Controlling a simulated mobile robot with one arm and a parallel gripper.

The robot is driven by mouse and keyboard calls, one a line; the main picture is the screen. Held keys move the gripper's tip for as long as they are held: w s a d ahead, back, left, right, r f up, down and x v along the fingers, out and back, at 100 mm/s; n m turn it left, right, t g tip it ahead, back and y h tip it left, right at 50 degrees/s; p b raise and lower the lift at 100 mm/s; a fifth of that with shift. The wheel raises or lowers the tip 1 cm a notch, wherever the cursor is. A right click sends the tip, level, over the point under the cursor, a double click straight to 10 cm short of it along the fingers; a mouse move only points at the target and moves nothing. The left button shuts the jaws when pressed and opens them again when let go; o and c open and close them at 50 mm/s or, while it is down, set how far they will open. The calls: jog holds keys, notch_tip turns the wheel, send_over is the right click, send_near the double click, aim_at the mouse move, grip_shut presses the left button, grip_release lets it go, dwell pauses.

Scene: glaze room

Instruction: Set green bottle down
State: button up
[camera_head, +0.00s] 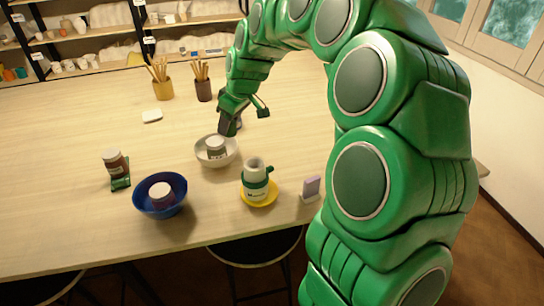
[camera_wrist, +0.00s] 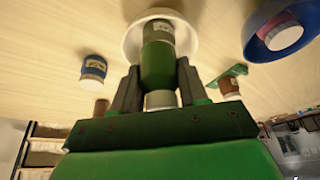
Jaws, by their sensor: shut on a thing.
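In the wrist view my gripper (camera_wrist: 160,86) is shut on the green bottle (camera_wrist: 158,66), with a finger on each side and its pale end toward me. A white bowl (camera_wrist: 131,40) lies behind the bottle there. In the head view my gripper (camera_head: 244,121) is just above and right of the white bowl (camera_head: 202,159), and the held bottle is not clearly visible. I cannot tell whether the held bottle touches the bowl or jar.
A blue bowl (camera_head: 145,204) holds a small jar. A green and white labelled container (camera_head: 256,181) stands on a yellow saucer (camera_head: 268,200). A brown bottle (camera_head: 114,163) stands at left. Yellow (camera_head: 163,90) and brown (camera_head: 203,91) cups hold sticks. The table's left back is clear.

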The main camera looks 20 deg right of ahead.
jog(key=s+d, duration=1.1)
jog(key=d, duration=0.1)
jog(key=w+f, duration=0.3)
jog(key=w, duration=0.1)
jog(key=w+f, duration=0.3)
jog(key=w, duration=0.1)
jog(key=w+d+f, duration=0.1)
jog(key=w+f, duration=0.2)
jog(key=w, duration=0.2)
jog(key=shift+d+f, duration=0.1)
jog(key=shift+f, duration=0.15)
jog(key=shift+w+f, duration=0.25)
jog(key=shift+f, duration=1.65)
jog(key=shift+f, duration=0.1)
jog(key=o, duration=1.1)
jog(key=shift+c, duration=0.2)
